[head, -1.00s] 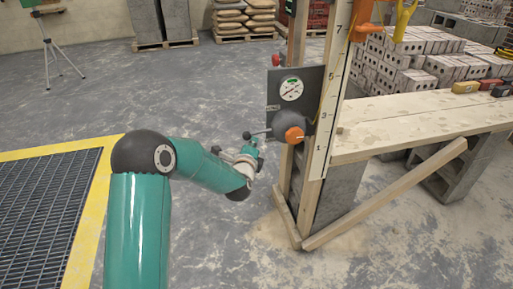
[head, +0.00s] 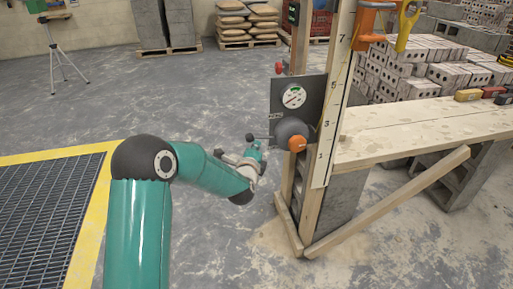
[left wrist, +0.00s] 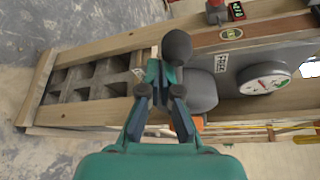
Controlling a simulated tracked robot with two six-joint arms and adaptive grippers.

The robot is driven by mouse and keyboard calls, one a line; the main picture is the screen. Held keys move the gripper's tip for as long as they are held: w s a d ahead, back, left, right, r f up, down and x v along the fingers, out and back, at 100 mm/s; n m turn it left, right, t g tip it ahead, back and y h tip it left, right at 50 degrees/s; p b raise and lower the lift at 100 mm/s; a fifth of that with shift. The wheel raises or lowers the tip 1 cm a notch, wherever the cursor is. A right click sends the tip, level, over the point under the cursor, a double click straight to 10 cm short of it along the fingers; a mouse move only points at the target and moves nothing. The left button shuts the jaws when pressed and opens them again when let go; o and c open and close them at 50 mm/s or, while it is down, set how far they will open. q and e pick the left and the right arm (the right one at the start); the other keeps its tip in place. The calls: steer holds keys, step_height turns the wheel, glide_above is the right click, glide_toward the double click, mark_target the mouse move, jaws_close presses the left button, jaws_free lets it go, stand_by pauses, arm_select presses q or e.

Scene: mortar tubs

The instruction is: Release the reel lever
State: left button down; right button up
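The reel lever's dark ball knob (head: 250,137) sticks out to the left of a grey round reel hub (head: 288,131) with an orange knob (head: 298,144), on a dark panel. My left gripper (head: 260,146) is at the lever, just right of and below the ball. In the left wrist view, the ball (left wrist: 177,47) lies just beyond the fingertips of my left gripper (left wrist: 163,77). The fingers are drawn fairly close together at the lever's rod, with a narrow gap between them. Whether they grip the rod or only flank it is hard to tell. My right gripper is out of view.
A white dial (head: 294,96) sits above the hub. A wooden post with a numbered scale (head: 328,130) stands right beside it, and a plank bench (head: 420,130) extends to the right. Floor left of the panel is clear, up to a yellow-edged grating (head: 45,210).

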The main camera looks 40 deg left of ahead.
arm_select(q)
steer(key=s+d+r, duration=0.1)
steer(key=s+d, duration=0.5)
steer(key=d, duration=0.1)
steer(key=shift+d+r, duration=0.2)
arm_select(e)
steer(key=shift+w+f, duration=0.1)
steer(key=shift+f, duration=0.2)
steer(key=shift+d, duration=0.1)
